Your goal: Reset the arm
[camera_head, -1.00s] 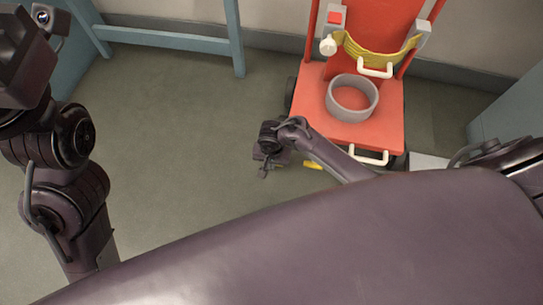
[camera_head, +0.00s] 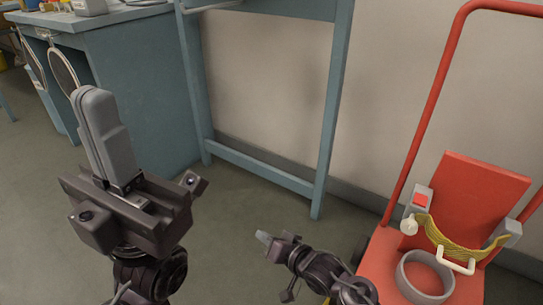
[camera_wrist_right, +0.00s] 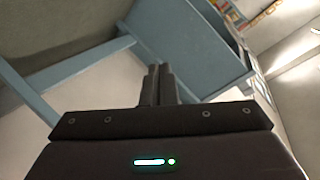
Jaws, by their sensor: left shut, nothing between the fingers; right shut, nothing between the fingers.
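My left gripper (camera_head: 108,135) stands upright at the left of the head view, its grey fingers closed together with nothing between them. My right gripper (camera_head: 264,239) is low in the middle of the head view, pointing left, shut and small. In the right wrist view its dark fingers (camera_wrist_right: 158,85) are together and empty. Both grippers are clear of the furniture in the head view, as far as I can tell.
A blue table frame (camera_head: 330,120) stands against the wall. A blue cabinet (camera_head: 150,90) is at the left. A red cart (camera_head: 395,262) with a grey ring (camera_head: 403,280) and a yellow strap (camera_head: 450,247) is at the right. Green floor (camera_head: 235,215) is open between.

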